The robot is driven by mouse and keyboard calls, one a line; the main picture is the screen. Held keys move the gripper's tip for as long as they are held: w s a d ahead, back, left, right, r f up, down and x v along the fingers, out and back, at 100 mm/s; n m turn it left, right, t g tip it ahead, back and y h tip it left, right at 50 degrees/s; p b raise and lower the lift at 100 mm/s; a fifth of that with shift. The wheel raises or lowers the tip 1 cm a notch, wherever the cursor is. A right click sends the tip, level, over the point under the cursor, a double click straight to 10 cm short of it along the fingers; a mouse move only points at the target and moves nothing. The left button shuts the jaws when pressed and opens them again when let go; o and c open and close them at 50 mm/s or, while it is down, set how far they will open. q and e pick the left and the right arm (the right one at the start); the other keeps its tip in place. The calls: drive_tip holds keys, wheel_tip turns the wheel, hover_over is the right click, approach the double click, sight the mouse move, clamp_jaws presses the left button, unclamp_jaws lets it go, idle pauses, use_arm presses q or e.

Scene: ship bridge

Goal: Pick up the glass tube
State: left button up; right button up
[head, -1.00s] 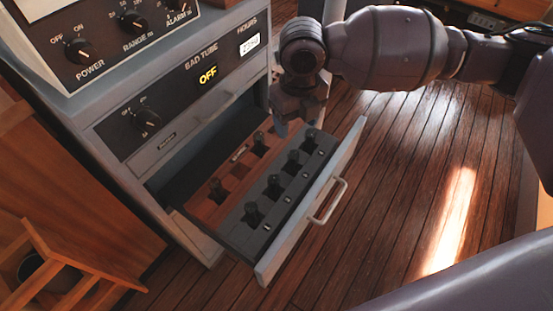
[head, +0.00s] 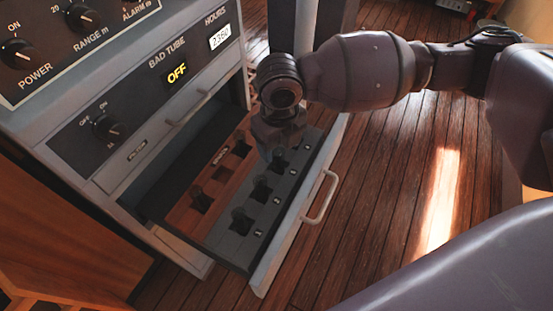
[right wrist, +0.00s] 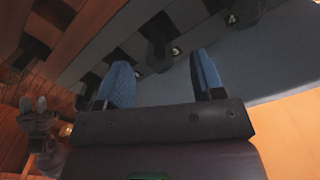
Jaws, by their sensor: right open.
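Several dark glass tubes stand upright in square slots of the open drawer (head: 222,238). One tube (head: 240,221) is in the near end of the grey row, another (head: 262,188) is in the middle, and one (head: 197,197) is in the brown row. My right gripper (head: 278,150) points down over the far part of the grey row and hides part of it. In the right wrist view its blue-padded fingers (right wrist: 163,78) are apart and empty, with a dark tube (right wrist: 158,50) beyond the gap. A small gripper, seemingly my left (right wrist: 34,104), shows at lower left.
The grey console (head: 140,155) with knobs and an OFF display rises behind the drawer. The drawer front has a metal handle (head: 322,198). Wooden furniture (head: 70,235) stands at left. The plank floor (head: 385,210) to the right is clear.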

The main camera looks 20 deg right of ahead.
wheel_tip(320, 180, down, 3)
drive_tip(key=shift+r, duration=0.35)
drive_tip(key=shift+c, duration=0.2)
drive_tip(key=c, duration=1)
drive_tip(key=shift+o, duration=0.2)
